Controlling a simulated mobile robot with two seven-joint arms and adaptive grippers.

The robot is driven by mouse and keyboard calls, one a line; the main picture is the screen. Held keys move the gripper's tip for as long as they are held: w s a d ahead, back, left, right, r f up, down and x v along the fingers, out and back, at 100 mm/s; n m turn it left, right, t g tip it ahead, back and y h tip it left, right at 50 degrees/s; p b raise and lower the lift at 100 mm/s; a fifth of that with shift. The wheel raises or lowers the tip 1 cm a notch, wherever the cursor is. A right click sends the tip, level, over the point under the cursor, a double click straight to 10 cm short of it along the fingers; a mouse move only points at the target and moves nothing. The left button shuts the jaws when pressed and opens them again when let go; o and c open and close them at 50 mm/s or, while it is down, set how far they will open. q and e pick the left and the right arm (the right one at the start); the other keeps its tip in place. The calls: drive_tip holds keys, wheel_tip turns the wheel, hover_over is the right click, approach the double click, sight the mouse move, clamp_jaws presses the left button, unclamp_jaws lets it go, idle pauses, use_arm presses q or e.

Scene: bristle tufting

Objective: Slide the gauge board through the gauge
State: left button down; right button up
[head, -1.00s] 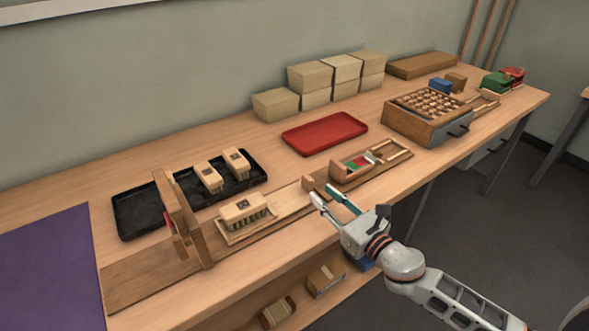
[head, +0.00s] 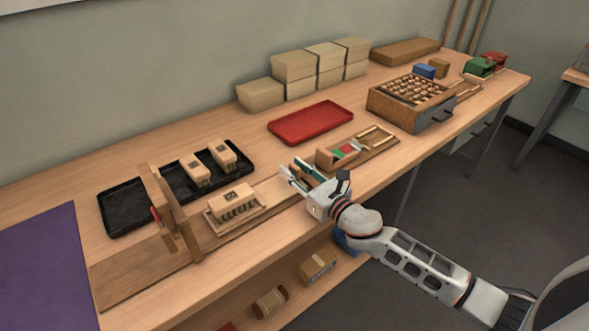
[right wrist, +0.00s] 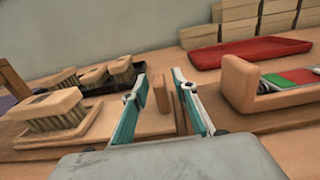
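The gauge (head: 176,218) is an upright wooden gate at the left of a long wooden base. The gauge board (head: 256,210) lies on that base, right of the gate and apart from it. A bristled brush block (head: 232,201) sits on the board; it also shows in the right wrist view (right wrist: 52,110). My right gripper (head: 290,168) is low over the base, right of the brush. In the right wrist view its teal-lined fingers (right wrist: 160,82) stand apart, with an upright wooden block (right wrist: 163,96) between them and a gap showing beside it. My left gripper is out of view.
A black tray (head: 125,212) with two brush blocks lies behind the board. A red tray (head: 310,122) lies further back. A wooden holder with red and green parts (head: 345,152) stands just right of my right gripper. A purple mat (head: 40,260) covers the left end.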

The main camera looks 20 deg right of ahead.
sight(223, 214)
clamp_jaws()
